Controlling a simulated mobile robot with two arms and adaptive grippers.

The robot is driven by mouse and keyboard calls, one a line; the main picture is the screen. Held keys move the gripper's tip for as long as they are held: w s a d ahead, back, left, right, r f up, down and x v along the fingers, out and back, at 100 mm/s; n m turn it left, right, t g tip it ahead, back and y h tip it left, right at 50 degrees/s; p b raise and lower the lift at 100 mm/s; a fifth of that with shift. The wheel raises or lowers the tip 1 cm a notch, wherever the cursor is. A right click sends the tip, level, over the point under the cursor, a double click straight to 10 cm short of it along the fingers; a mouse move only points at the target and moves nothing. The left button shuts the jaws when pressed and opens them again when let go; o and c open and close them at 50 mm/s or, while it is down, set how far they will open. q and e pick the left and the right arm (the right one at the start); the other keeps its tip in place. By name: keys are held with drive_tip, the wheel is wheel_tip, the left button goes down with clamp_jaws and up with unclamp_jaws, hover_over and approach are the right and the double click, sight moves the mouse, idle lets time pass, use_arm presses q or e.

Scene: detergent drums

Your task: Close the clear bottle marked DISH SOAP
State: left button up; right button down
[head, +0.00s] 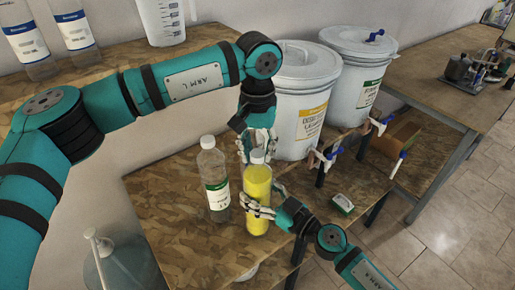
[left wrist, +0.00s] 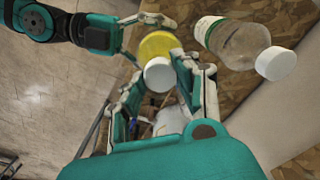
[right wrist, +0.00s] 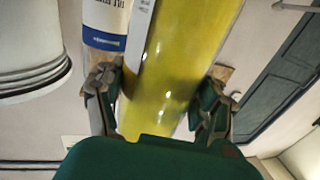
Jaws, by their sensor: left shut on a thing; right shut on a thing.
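A clear bottle filled with yellow liquid (head: 258,190) stands upright on the wooden bench; its marking is not readable. A white cap (left wrist: 158,74) sits at its top. My left gripper (head: 257,148) points down from above, shut on this cap; whether the cap is seated on the neck cannot be told. My right gripper (head: 261,207) is shut around the bottle's body, and the yellow body (right wrist: 185,65) fills the space between its fingers in the right wrist view. A second clear bottle (head: 214,180) with a green-and-white label and white cap stands just left, apart from it.
Two white lidded drums (head: 303,100) stand behind. A higher shelf at left holds blue-labelled bottles (head: 25,42) and a measuring jug (head: 161,20). Bare bench lies front left.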

use_arm(q)
drive_tip(key=m, duration=0.4)
drive_tip(key=shift+m, duration=0.3)
drive_tip(key=m, duration=0.3)
drive_tip(key=shift+m, duration=0.3)
drive_tip(key=o, duration=0.7)
drive_tip(key=shift+r, duration=2.25)
drive_tip(key=shift+c, duration=0.3)
